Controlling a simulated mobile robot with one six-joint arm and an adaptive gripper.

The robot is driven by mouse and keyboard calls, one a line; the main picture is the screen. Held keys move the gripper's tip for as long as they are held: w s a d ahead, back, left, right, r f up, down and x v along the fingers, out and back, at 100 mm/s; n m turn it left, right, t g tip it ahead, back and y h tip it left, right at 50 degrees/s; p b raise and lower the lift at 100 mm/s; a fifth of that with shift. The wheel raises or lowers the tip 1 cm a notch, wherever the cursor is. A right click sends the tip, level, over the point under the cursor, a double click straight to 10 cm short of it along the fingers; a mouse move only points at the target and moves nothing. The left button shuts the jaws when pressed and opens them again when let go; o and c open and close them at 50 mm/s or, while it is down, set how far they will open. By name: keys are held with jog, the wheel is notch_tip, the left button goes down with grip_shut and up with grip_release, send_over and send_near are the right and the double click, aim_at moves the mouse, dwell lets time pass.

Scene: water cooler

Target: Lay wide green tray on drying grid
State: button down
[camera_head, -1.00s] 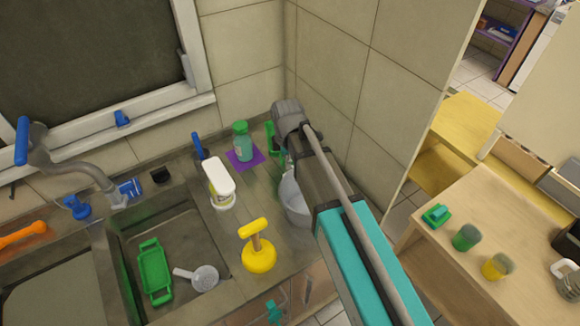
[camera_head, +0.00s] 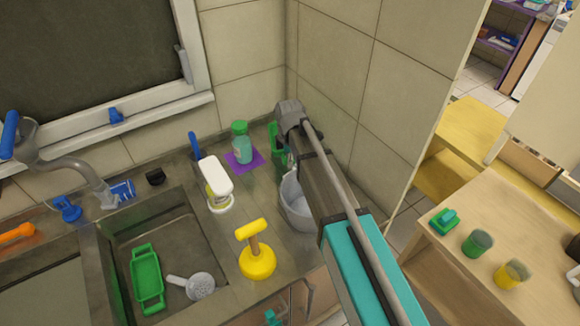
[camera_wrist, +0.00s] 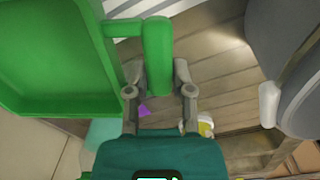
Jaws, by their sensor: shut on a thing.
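My gripper (camera_wrist: 160,92) is shut on the bar handle of a green tray (camera_wrist: 55,55) in the wrist view. The tray's broad body extends to the left of the fingers, cut off by the picture edge. In the head view my arm hides the gripper, and a green piece (camera_head: 276,143) shows just left of the arm's end, probably part of the held tray. Another green tray (camera_head: 147,279) with end handles lies in the sink basin. A white-striped surface (camera_wrist: 125,8) at the top of the wrist view may be the drying grid; I cannot tell for sure.
A tiled wall stands behind. A wooden table (camera_head: 490,235) with cups is at right.

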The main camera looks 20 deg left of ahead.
jog(key=shift+f, duration=0.1)
jog(key=shift+w+a+f+b, duration=0.1)
jog(key=shift+w+f+b, duration=0.35)
jog(key=shift+b, duration=0.15)
notch_tip(320, 180, down, 3)
jog(key=b, duration=0.3)
jog(key=shift+c, duration=2.4)
grip_release()
jog(key=shift+r, duration=0.1)
notch_tip(320, 180, up, 12)
jog(key=p, duration=1.2)
jog(key=shift+s, duration=0.1)
